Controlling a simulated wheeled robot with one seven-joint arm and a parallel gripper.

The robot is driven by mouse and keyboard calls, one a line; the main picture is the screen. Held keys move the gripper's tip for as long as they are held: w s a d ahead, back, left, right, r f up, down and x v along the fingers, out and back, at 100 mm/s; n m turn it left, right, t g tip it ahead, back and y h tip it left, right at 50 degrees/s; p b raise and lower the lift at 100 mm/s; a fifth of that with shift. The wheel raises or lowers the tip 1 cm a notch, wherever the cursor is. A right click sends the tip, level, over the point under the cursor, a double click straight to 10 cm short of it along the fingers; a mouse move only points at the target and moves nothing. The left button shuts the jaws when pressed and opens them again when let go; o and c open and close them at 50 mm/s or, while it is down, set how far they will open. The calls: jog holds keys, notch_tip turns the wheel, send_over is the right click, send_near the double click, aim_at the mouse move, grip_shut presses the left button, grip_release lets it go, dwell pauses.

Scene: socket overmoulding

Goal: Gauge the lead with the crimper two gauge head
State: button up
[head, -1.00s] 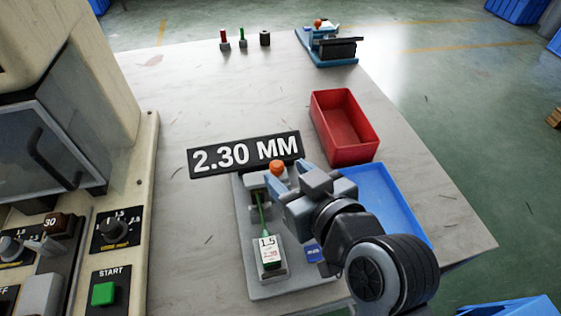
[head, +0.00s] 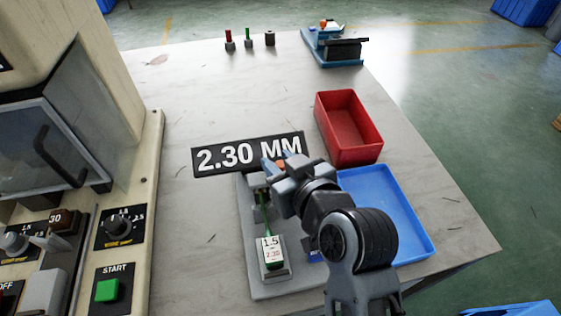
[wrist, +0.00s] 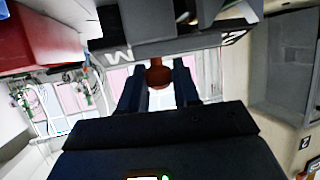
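The gauge head's orange knob (head: 281,164) is at the far end of a grey gauge stand (head: 262,290), just in front of the black "2.30 MM" display (head: 248,154). A green lead (head: 262,212) runs along the stand from below the knob to a block with a white card (head: 271,251) reading 1.5 and 2.30. My gripper (head: 276,156) is at the knob, one blue fingertip on each side. In the wrist view the knob (wrist: 158,75) sits between the fingertips with little or no gap; whether they touch it is unclear. My gripper hides part of the gauge head.
A blue tray (head: 425,252) lies right of the stand, and a red bin (head: 372,152) stands behind it. A machine with a green START button (head: 107,291) fills the left. Small pegs (head: 248,38) and a blue fixture (head: 322,58) are at the back.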

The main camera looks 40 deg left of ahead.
grip_shut()
jog(key=shift+w+d+b, duration=0.55)
jog(key=shift+w+d, duration=1)
jog(key=shift+w, duration=0.3)
jog(key=o, duration=0.5)
grip_release()
jog(key=v, duration=0.7)
jog(key=shift+d+r, duration=0.2)
jog(key=shift+d, duration=0.15)
jog(key=shift+s, duration=0.1)
